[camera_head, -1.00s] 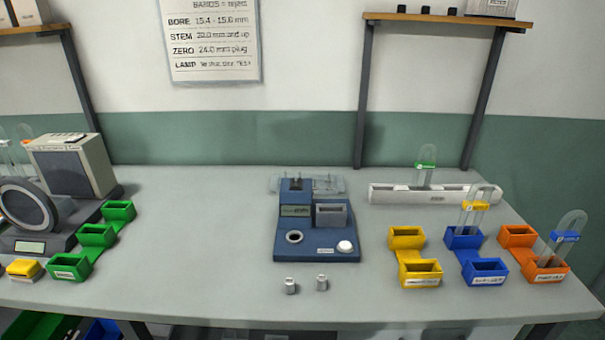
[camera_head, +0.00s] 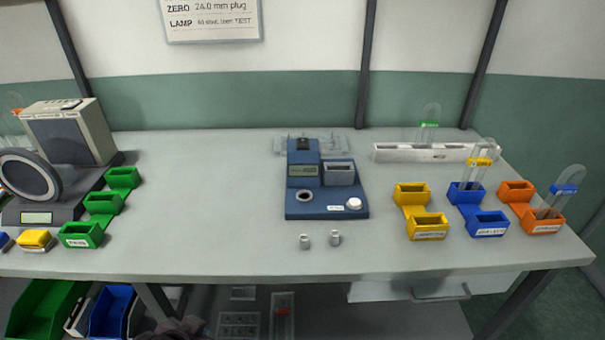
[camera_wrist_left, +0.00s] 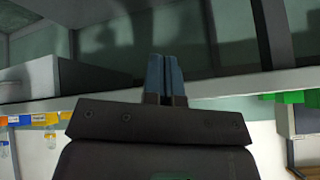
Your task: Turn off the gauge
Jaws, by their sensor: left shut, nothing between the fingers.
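The gauge (camera_head: 327,206) is a blue bench instrument in the middle of the table. It has a small grey display (camera_head: 303,170), a round hole at its front left, a grey slotted block and a round white button (camera_head: 354,203) at its front right. I cannot tell whether the display is lit. My left gripper (camera_wrist_left: 166,62) shows in the left wrist view with its blue fingers together and nothing between them. It is away from the gauge, which that view does not show. No right gripper is in view.
Two small metal plugs (camera_head: 320,240) stand in front of the gauge. Yellow (camera_head: 427,228), blue and orange bins, some with capped tubes, stand to the right. Green bins (camera_head: 82,236) and a grey machine (camera_head: 68,135) are at the left.

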